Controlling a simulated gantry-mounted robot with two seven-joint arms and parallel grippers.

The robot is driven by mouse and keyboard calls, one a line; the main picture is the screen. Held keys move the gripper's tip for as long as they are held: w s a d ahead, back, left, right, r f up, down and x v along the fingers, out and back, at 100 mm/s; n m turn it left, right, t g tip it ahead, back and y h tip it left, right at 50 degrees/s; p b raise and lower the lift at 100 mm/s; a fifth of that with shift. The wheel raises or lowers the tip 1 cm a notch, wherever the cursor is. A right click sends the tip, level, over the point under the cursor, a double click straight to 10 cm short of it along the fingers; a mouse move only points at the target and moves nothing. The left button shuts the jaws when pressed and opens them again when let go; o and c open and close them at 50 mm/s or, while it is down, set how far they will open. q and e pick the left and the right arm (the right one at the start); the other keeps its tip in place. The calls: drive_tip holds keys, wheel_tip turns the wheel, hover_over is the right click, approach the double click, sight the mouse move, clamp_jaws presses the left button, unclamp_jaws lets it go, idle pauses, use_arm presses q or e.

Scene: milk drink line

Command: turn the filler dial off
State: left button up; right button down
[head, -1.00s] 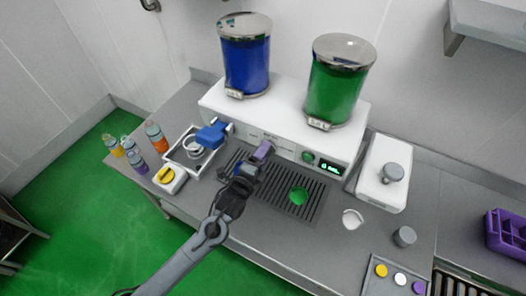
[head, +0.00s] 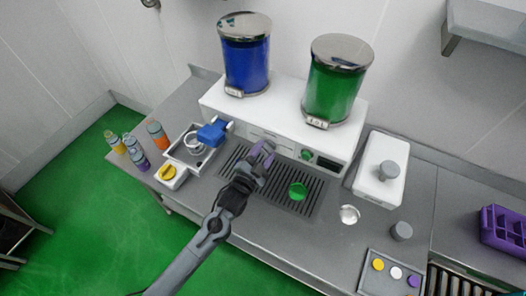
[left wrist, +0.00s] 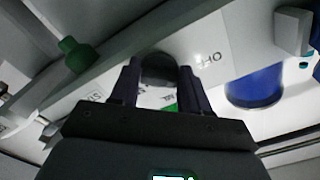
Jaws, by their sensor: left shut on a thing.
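The filler machine (head: 235,108) is a long white box on the counter, carrying a blue tank (head: 245,58) and a green tank (head: 336,82). My left gripper (head: 264,154) is at its front face, left of the green button (head: 307,155). In the left wrist view, the two dark purple fingers of my left gripper (left wrist: 158,88) stand on either side of a grey round dial (left wrist: 158,68) and are shut on it. An "OFF" label (left wrist: 208,58) shows on the panel beside it. The head view hides the dial behind the gripper. The display (head: 328,164) is dark. My right gripper is not in view.
A slotted drip tray (head: 318,199) with a green disc (head: 297,190) lies below the machine. A white box with a grey knob (head: 388,171) stands right.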

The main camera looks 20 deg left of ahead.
use_arm(q)
drive_tip(key=shift+f+n, duration=0.25)
drive_tip(key=shift+n, duration=0.75)
drive_tip(key=o, duration=0.8)
drive_tip(key=shift+o, duration=1)
drive_tip(key=shift+w+r, duration=0.1)
drive_tip(key=shift+r, duration=0.1)
drive_tip(key=s+a+b, duration=0.1)
drive_tip(key=s+b, duration=0.1)
drive_tip(key=s, duration=0.8)
drive_tip(key=shift+s, duration=0.4)
